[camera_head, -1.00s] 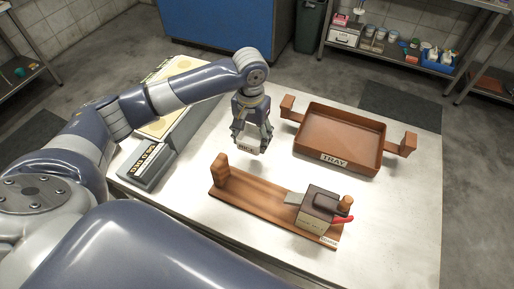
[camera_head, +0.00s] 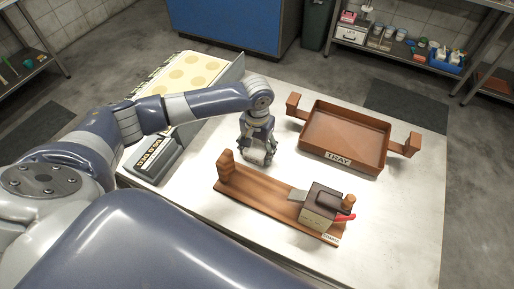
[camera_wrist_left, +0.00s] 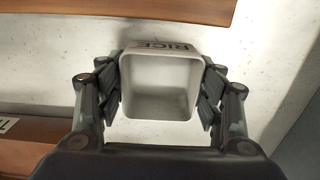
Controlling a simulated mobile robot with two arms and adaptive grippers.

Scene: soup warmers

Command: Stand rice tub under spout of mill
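The white square rice tub (camera_wrist_left: 160,87) shows in the left wrist view, open side up and empty, its RICE label on the far side. My left gripper (camera_head: 258,156) is shut on the tub, with a finger against each side wall. In the head view the fingers mostly hide the tub, and I cannot tell how far it is above the table. The mill (camera_head: 319,212) is a box with a dark top and a red handle, at the right end of a wooden board. Its grey spout (camera_head: 297,196) points left over the board. My right gripper is not in view.
The wooden board (camera_head: 262,205) has an upright post (camera_head: 225,167) at its left end, close to my left gripper. A brown tray (camera_head: 345,133) with side handles stands behind. The table front right is clear.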

